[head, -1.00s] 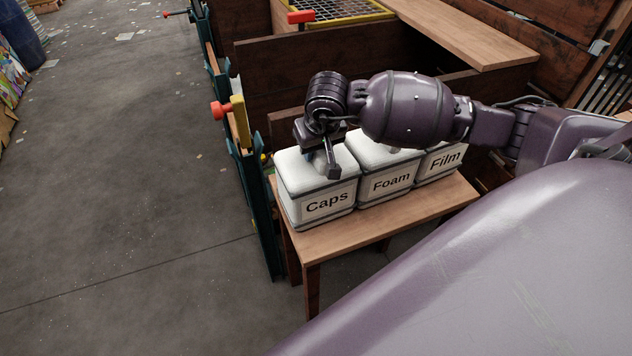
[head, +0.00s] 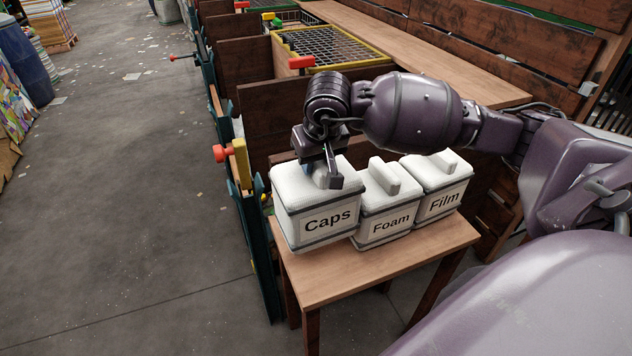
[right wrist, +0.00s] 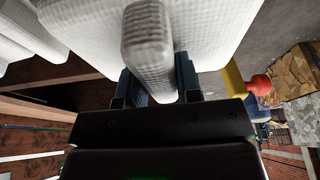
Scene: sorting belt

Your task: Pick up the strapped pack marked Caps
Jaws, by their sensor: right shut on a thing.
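The white strapped pack marked Caps (head: 326,221) is in the head view, with dark bands and a label on its front. My right gripper (head: 331,178) is above it and shut on its top handle. The pack appears raised a little above the small wooden table (head: 375,270). In the right wrist view the grey handle (right wrist: 149,48) sits between the two fingers of the right gripper (right wrist: 155,86), with the white pack top (right wrist: 85,25) beyond. My left gripper is not in view.
Packs marked Foam (head: 390,222) and Film (head: 443,202) stand on the table, right of Caps. Behind are wooden bins with a mesh cover (head: 335,45) and a long wooden board. A red-and-yellow clamp (head: 232,155) is at left. Open floor (head: 130,220) lies further left.

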